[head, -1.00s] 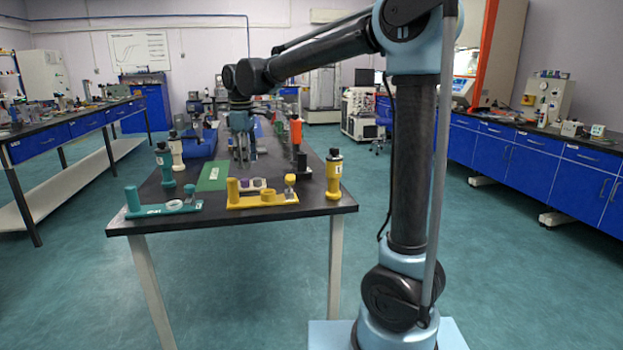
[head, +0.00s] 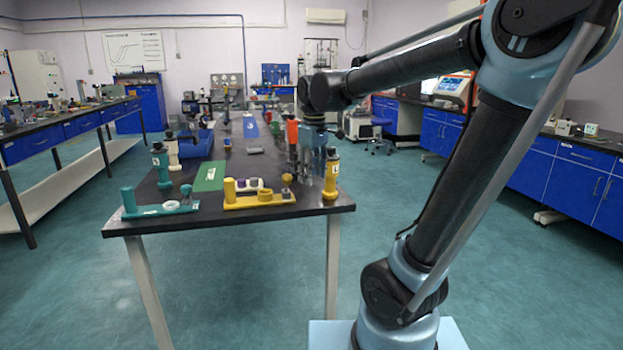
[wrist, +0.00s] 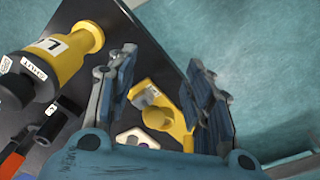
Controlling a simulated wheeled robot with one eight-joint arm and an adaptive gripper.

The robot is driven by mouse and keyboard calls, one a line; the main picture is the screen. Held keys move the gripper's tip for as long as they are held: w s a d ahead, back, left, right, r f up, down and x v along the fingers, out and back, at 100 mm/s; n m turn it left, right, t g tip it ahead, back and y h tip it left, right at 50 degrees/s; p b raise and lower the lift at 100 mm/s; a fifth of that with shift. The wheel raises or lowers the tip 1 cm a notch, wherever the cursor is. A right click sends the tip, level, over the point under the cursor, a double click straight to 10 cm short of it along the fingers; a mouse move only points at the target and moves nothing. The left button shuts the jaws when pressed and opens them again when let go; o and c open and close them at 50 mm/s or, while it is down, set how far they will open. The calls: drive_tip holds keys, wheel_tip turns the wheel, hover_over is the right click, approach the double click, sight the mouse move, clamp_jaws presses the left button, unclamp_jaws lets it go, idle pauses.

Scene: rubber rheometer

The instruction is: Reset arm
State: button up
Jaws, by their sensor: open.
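My gripper (head: 317,178) hangs fingers down at the right edge of the black table (head: 300,212) in the head view, close behind the yellow bottle. In the wrist view my gripper (wrist: 160,95) shows two spread fingers with nothing held between them. The yellow bottle with a black cap (head: 331,176) stands on the table near its front right corner. It also shows at the left of the wrist view (wrist: 85,38). The yellow holder (head: 262,201) lies at the table's front edge, partly visible between and below the fingers in the wrist view (wrist: 150,95).
A teal holder (head: 158,209), a green mat (head: 210,176) and a teal bottle (head: 161,166) occupy the table's left side. A red-orange item (head: 292,132) stands farther back. Blue cabinets (head: 572,185) line the right wall.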

drive_tip(key=s+d+f+m+t, duration=0.1)
drive_tip(key=s+d+f+m, duration=0.9)
drive_tip(key=s+d+f, duration=0.7)
drive_tip(key=shift+s+d+f, duration=0.3)
drive_tip(key=shift+s+d, duration=0.05)
drive_tip(key=shift+d, duration=0.5)
drive_tip(key=shift+w+f, duration=0.2)
drive_tip(key=shift+w, duration=0.25)
